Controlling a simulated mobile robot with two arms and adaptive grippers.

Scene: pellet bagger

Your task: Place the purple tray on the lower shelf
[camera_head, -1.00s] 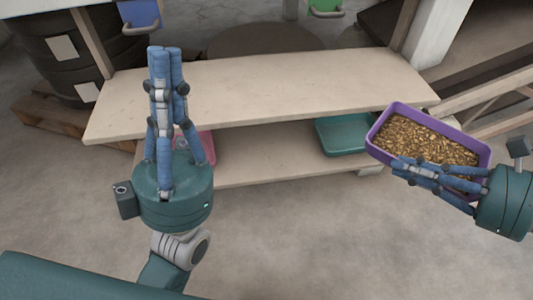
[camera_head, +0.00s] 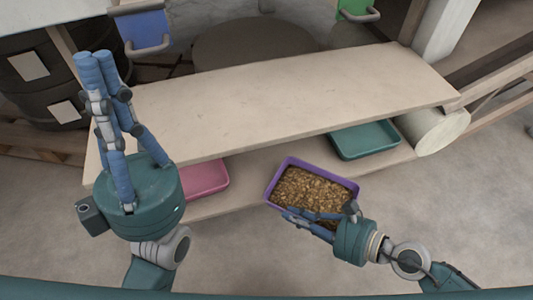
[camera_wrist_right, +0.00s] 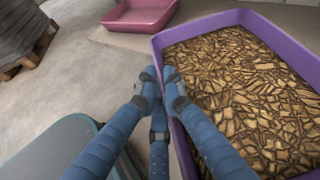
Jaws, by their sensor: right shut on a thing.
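The purple tray (camera_head: 276,181), full of brown pellets, is held in front of the shelf unit. It overlaps the front of the lower shelf (camera_head: 248,168) in the head view; I cannot tell whether it touches it. My right gripper (camera_head: 296,215) is shut on the tray's near wall. In the right wrist view, the fingers (camera_wrist_right: 160,78) grip the wall of the purple tray (camera_wrist_right: 290,45), which looks about level. My left gripper (camera_head: 95,58) is empty at the left, fingers up and together, in front of the shelf's left end.
A pink tray (camera_head: 203,182) sits on the lower shelf at left, and a teal tray (camera_head: 365,138) at right. Bare shelf lies between them. The upper shelf (camera_head: 270,95) is empty and overhangs the lower one. Blue (camera_head: 145,28) and green (camera_head: 355,8) handled objects stand behind.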

